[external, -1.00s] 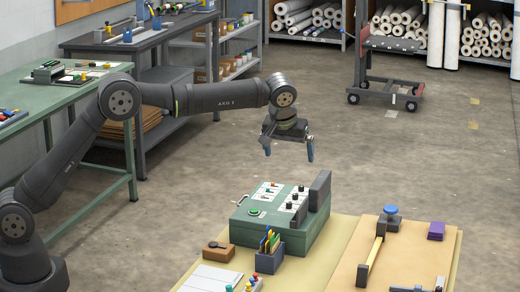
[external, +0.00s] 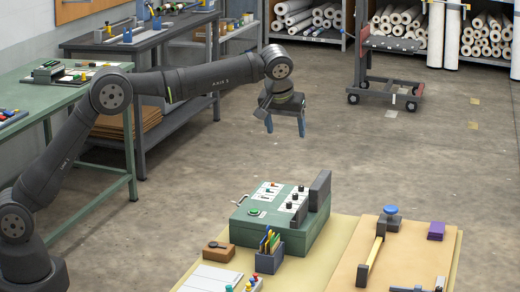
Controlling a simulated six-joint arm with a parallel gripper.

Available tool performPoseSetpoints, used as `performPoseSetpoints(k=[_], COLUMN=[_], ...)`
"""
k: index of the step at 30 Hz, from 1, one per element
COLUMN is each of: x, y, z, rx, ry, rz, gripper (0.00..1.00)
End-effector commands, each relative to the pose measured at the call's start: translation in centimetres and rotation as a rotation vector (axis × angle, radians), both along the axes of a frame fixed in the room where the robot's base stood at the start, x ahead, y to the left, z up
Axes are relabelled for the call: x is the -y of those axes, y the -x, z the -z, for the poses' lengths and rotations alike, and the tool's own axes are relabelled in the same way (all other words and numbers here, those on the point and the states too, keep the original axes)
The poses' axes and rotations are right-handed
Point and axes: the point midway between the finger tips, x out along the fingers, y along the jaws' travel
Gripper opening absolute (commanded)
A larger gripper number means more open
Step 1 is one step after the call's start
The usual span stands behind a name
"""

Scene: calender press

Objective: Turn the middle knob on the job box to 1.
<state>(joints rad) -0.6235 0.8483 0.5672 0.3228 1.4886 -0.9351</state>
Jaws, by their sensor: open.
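The job box (external: 285,232) is a green box on the table, with white label panels, a green button (external: 257,212) and a row of black knobs on top. The middle knob (external: 295,197) is a small black knob on the right-hand panel; its setting is too small to read. My gripper (external: 286,134) hangs in the air above and behind the box, fingers pointing down, open and empty. It is well apart from the knobs.
A dark upright block (external: 320,191) stands at the box's right end. A pen holder (external: 270,246) with yellow and green pens, a wooden block (external: 218,251) and a board with a clamp bar (external: 371,262) surround the box. The air above it is clear.

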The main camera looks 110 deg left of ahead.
Motion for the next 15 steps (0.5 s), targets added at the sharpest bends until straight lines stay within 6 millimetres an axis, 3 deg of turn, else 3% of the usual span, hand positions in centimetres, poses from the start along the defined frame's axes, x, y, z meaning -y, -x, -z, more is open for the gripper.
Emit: performPoseSetpoints(k=[1,4,5,15], x=[0.0,-0.1,-0.2,-3.0], y=[0.0,0.1,0.1,2.9], z=[0.0,0.1,0.2,4.5], rx=[0.000,0.000,-0.001,-0.007], ry=[0.000,0.001,0.003,0.030], rz=[0.000,0.006,0.015,0.420], gripper=[0.59,0.39,0.37,0.37])
